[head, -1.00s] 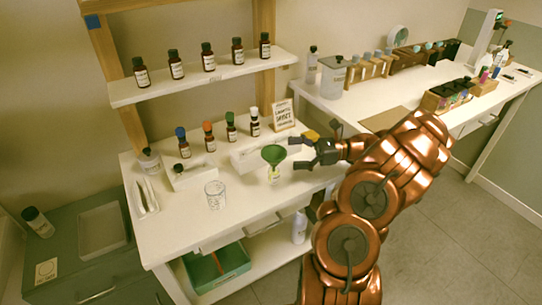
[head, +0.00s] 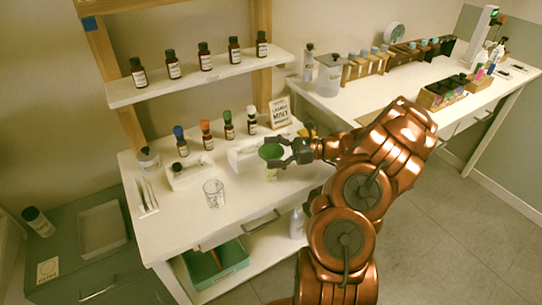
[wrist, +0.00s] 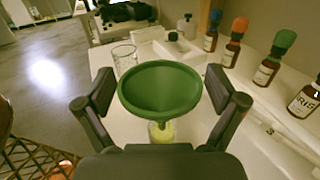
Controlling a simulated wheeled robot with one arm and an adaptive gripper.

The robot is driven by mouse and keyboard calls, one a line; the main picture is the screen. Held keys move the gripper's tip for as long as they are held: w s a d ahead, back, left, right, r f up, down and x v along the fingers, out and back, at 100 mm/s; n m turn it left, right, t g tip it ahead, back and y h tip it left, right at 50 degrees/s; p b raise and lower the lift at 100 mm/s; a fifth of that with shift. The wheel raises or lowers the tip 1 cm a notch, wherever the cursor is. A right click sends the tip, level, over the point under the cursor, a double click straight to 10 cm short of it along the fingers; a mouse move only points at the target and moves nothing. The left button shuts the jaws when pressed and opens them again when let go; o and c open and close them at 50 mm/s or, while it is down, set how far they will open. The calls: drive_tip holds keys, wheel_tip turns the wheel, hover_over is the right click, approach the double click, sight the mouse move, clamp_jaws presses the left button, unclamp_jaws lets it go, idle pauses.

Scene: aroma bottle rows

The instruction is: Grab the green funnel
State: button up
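The green funnel (wrist: 160,88) is upright in the wrist view, its wide mouth facing up. Its lower end is over or in a small clear bottle (wrist: 162,132) with yellowish liquid; the exact join is hidden by the cone. My gripper (wrist: 160,90) is open, with one finger on each side of the funnel and a small gap showing at both sides. In the head view the funnel (head: 271,151) is at the counter's right part, with my gripper (head: 284,154) reaching it from the right.
A clear glass beaker (head: 213,193) stands left of the funnel. Behind it is a row of small brown bottles with coloured caps (head: 206,136) and a small sign (head: 280,112). The white counter (head: 190,230) is clear in front.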

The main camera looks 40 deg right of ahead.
drive_tip(key=c, duration=0.7)
drive_tip(key=shift+r, duration=0.1)
drive_tip(key=shift+c, duration=0.2)
